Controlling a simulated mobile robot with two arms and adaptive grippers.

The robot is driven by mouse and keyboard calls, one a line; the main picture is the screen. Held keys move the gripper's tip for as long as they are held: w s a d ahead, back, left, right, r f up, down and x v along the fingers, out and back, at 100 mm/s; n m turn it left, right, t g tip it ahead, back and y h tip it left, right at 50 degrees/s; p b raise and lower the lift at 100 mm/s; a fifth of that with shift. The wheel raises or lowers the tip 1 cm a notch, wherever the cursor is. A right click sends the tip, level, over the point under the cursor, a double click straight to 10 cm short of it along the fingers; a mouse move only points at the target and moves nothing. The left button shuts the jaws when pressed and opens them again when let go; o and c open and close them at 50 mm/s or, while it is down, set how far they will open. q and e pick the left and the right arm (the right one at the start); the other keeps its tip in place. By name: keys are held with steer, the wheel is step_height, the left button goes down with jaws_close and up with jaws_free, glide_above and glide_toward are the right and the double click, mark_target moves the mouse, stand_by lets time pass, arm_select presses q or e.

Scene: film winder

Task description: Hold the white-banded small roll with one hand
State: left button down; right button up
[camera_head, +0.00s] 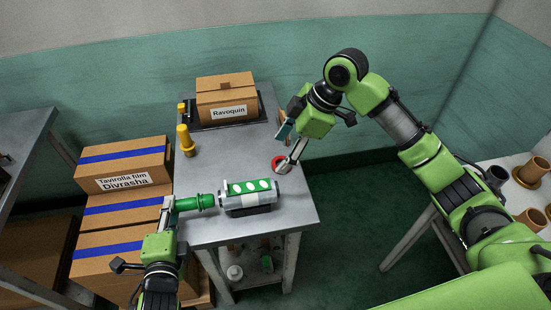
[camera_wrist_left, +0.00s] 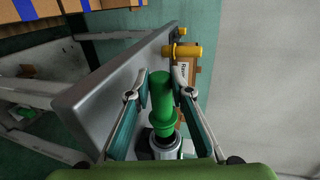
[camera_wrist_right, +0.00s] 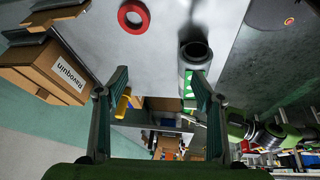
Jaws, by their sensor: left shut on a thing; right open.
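My left gripper (camera_head: 170,210) is shut on a green handle-like roll (camera_head: 194,203). It also shows between both fingers in the left wrist view (camera_wrist_left: 161,92). The green roll lies level, its far end at a grey cylindrical device (camera_head: 240,203) with a green panel of white ovals. My right gripper (camera_head: 291,147) is open and empty, above the table near a red ring (camera_head: 279,162). In the right wrist view, the device's dark round end (camera_wrist_right: 195,52) shows ahead of the fingers. I cannot clearly make out a white band on any small roll.
Two yellow rolls, one larger (camera_head: 186,142), stand at the left of the grey table (camera_head: 215,165). A carton (camera_head: 226,97) sits at its back. Blue-striped cartons (camera_head: 122,178) are stacked on the left. Brown cups (camera_head: 531,170) stand on a table at right.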

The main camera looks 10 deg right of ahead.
steer(key=n+g, duration=0.2)
glide_toward(262, 185)
steer(key=shift+w+a+f, duration=0.2)
steer(key=shift+w+f, duration=0.05)
steer(key=shift+f, duration=0.35)
steer(key=shift+s+a+f, duration=0.1)
steer(key=shift+s+f, duration=0.05)
steer(key=x, duration=1.1)
steer(key=shift+f, duration=0.25)
steer(key=c, duration=1.4)
steer(key=shift+o, duration=1.4)
steer(key=shift+c, duration=0.3)
arm_select(q)
steer(key=shift+s+d, duration=0.1)
steer(key=shift+d, duration=2.2)
